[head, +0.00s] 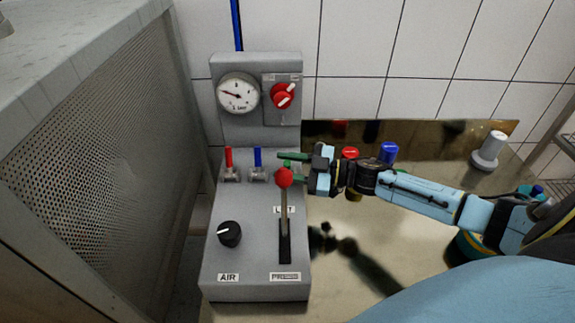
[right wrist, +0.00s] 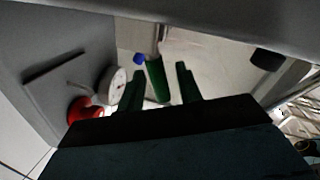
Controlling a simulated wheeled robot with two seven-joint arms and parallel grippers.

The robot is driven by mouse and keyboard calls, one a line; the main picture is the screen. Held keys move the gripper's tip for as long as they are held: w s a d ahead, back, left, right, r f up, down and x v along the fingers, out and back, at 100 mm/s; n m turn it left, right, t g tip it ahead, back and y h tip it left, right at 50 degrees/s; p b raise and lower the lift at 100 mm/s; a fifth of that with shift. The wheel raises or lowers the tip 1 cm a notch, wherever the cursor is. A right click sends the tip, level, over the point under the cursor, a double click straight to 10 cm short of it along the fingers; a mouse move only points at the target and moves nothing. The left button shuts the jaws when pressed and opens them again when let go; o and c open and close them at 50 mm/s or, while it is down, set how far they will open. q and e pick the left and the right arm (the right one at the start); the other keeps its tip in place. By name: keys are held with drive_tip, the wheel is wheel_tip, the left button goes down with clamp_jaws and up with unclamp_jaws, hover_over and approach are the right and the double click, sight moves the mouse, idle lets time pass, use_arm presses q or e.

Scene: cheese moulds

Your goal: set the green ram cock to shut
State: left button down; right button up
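The green ram cock (right wrist: 157,80) shows in the right wrist view as a green handle between my two dark green fingertips. In the head view it is mostly hidden behind my right gripper (head: 296,167) and the red lever knob, so its setting is hard to tell. My right gripper reaches in from the right, with its fingers spread one above the other. In the right wrist view the gripper (right wrist: 160,86) is open, with gaps on both sides of the handle. My left gripper is not in view.
A red cock (head: 229,157) and a blue cock (head: 257,157) stand upright to the left. The red-knobbed press lever (head: 285,179) stands close in front. A gauge (head: 238,94) and red rotary switch (head: 283,96) sit above; a black knob (head: 229,234) is below.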

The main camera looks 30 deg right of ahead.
drive_tip(key=shift+c, duration=0.9)
clamp_jaws()
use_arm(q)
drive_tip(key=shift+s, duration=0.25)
